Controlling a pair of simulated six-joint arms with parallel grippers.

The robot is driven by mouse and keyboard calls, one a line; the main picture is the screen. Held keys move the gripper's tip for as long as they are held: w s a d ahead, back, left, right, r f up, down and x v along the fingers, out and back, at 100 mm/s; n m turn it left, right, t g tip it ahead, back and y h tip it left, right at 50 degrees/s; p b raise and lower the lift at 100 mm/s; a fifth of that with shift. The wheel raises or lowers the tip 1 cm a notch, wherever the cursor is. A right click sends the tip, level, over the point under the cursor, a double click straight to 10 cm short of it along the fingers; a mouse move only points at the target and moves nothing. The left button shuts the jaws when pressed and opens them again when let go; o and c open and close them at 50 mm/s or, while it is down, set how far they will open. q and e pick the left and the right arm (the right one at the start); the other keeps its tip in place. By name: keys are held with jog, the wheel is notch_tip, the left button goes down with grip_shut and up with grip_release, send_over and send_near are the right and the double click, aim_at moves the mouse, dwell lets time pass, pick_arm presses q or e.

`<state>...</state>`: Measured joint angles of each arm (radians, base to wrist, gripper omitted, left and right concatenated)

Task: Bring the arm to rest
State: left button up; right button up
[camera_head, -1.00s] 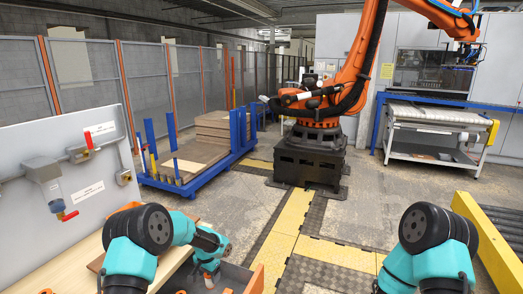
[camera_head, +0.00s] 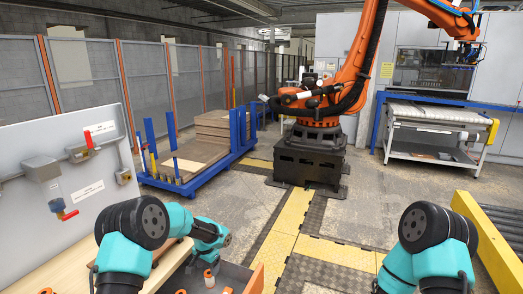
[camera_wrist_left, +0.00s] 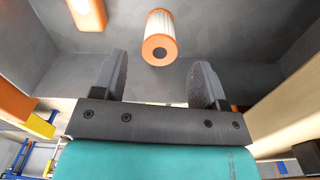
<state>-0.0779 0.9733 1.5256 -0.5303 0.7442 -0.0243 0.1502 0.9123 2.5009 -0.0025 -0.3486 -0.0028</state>
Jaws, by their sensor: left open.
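My left arm (camera_head: 140,235) is bent over the wooden bench at lower left of the head view, its teal wrist (camera_head: 210,234) near a dark bin. My left gripper (camera_wrist_left: 161,72) shows in the left wrist view with its two dark fingers wide apart and nothing between them. An orange-and-white cylinder (camera_wrist_left: 161,38) lies beyond the fingertips, apart from them. In the head view the fingers are hard to make out. My right arm (camera_head: 430,240) shows at lower right; its gripper is out of view.
The dark bin (camera_head: 235,274) holds several orange-and-white cylinders (camera_head: 209,279). An orange robot arm (camera_head: 365,60), a blue rack (camera_head: 205,180) and a yellow rail (camera_head: 488,235) stand farther off.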

aim_at(209, 273)
pick_arm(q)
notch_tip(209, 273, up, 8)
jog(key=f, duration=0.1)
notch_tip(209, 273, down, 12)
jog(key=shift+r, duration=0.2)
notch_tip(209, 273, up, 4)
jog(key=shift+f, duration=0.1)
jog(key=s+d+r, duration=0.1)
jog(key=s+d, duration=0.3)
jog(key=s, duration=1)
jog(key=shift+s+r, duration=0.15)
jog(key=shift+d, duration=0.1)
dwell(1.3)
